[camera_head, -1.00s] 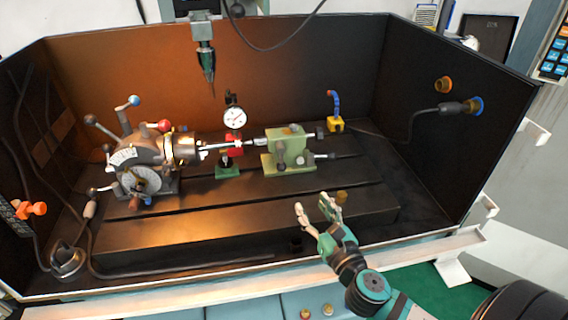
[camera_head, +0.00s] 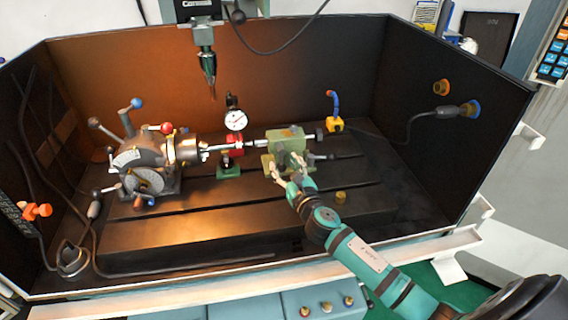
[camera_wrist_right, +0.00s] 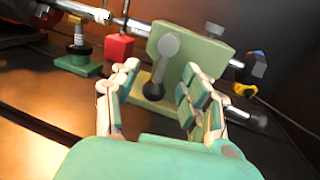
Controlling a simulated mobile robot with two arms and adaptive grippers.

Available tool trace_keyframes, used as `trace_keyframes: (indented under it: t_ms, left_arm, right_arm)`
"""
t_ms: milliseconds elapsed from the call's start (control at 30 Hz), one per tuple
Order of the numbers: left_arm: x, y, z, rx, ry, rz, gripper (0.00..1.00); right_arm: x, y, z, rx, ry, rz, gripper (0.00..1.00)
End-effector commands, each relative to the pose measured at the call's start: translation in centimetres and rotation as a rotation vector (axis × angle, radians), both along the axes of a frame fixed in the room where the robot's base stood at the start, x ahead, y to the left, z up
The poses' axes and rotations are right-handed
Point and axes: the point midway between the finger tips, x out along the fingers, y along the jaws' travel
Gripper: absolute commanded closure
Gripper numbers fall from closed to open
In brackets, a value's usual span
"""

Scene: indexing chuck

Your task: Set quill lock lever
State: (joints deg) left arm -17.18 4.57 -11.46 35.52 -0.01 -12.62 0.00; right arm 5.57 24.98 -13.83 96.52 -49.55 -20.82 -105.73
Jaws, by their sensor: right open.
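The green tailstock (camera_head: 285,134) stands on the dark slotted table, right of the chuck. In the right wrist view its green body (camera_wrist_right: 205,52) carries a grey lever (camera_wrist_right: 165,62) with a round hub at the top and a black knob (camera_wrist_right: 153,91) at the lower end. The lever hangs down, slightly tilted. My right gripper (camera_head: 287,162) is open at the front of the tailstock. In the right wrist view its fingers (camera_wrist_right: 160,78) are spread to either side of the lever's lower part; contact cannot be told. My left gripper is not in view.
An indexing head with chuck (camera_head: 183,148) and several ball-ended handles stands at the left. A dial gauge (camera_head: 235,121) and a red block (camera_head: 235,140) are left of the tailstock. A yellow-based blue hose (camera_head: 334,124) is behind right. The table's right front is mostly clear.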

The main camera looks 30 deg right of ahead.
Motion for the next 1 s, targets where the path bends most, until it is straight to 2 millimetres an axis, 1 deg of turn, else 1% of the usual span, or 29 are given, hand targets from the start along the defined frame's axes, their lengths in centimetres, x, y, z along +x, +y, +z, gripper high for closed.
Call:
trace_keyframes:
  t_ms: [33,133,367,400,733,767,1000]
  left_arm:
    - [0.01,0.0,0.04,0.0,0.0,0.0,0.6]
    - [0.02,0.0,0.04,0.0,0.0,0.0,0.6]
    - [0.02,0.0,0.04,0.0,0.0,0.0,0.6]
    - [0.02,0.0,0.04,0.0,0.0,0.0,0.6]
    - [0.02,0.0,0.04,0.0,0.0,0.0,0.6]
    - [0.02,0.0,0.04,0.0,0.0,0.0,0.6]
    - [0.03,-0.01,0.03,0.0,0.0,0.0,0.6]
  right_arm:
    - [0.42,-0.01,0.05,0.001,0.0,0.0,0.54]
    - [0.78,-0.02,0.01,0.001,0.0,0.0,0.54]
    - [0.86,-0.04,0.01,0.001,0.0,0.0,0.54]
    - [0.85,-0.04,0.01,0.001,0.0,0.0,0.55]
    - [0.82,0.01,0.0,0.001,0.0,0.002,0.98]
    - [0.82,0.04,-0.02,0.001,0.0,0.002,1.0]
    - [0.8,0.17,-0.08,0.003,0.001,0.005,1.0]
